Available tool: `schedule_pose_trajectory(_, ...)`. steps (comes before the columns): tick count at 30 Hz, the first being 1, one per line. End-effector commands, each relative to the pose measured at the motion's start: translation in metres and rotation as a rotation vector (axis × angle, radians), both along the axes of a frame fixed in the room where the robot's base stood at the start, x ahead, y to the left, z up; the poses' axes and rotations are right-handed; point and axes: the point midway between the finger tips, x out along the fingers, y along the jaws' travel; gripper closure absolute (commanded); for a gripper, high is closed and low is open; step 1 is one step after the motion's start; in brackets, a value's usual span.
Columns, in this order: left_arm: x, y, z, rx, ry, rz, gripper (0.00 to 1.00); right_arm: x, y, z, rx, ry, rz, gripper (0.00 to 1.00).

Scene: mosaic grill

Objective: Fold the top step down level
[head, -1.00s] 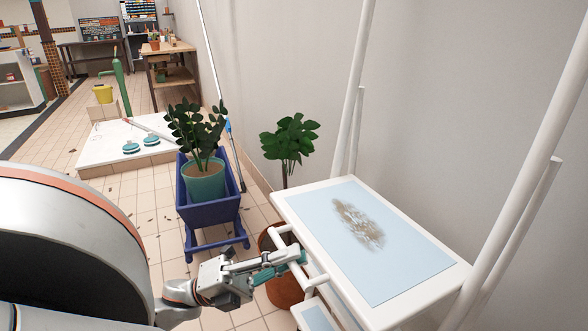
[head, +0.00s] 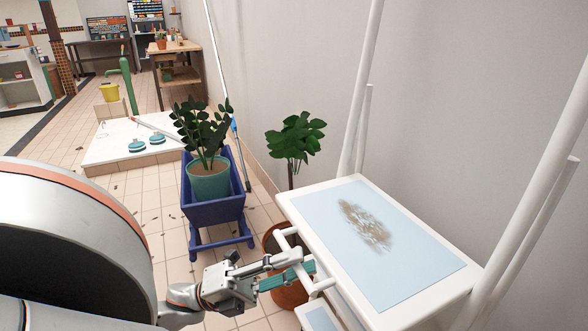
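The top step (head: 375,240) is a white-framed panel with a light blue top and a brown smudge. It sits between the white posts of the step ladder (head: 358,100) and looks about level. A white bar stands out from its left edge. My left gripper (head: 300,268) is at this bar, its teal-padded fingers reaching past it from the left. The fingers look apart, but their tips are partly hidden by the bar, so I cannot tell whether they grip it. A lower step (head: 318,318) shows below. My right gripper is not in view.
A potted plant in a terracotta pot (head: 272,241) stands right behind the bar. A blue cart (head: 213,213) holding a teal pot (head: 209,181) is further left. The wall (head: 290,60) runs close behind the ladder. Tiled floor lies open at left.

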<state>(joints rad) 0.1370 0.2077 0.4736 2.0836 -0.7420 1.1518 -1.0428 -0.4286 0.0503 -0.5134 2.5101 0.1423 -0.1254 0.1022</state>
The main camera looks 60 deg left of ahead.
Motion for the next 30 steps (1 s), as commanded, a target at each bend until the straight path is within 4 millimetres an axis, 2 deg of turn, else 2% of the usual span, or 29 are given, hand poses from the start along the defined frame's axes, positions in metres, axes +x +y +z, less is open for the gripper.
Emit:
schedule_pose_trajectory(7,-0.009,0.006,-0.005,-0.002,0.001,-0.001,0.72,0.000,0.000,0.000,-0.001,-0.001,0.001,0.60)
schedule_pose_trajectory(21,-0.075,0.044,-0.048,0.000,0.003,0.001,0.72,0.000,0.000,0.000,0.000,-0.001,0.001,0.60)
schedule_pose_trajectory(30,-0.091,0.053,-0.058,0.001,0.000,0.000,0.72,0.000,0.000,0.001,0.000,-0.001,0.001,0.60)
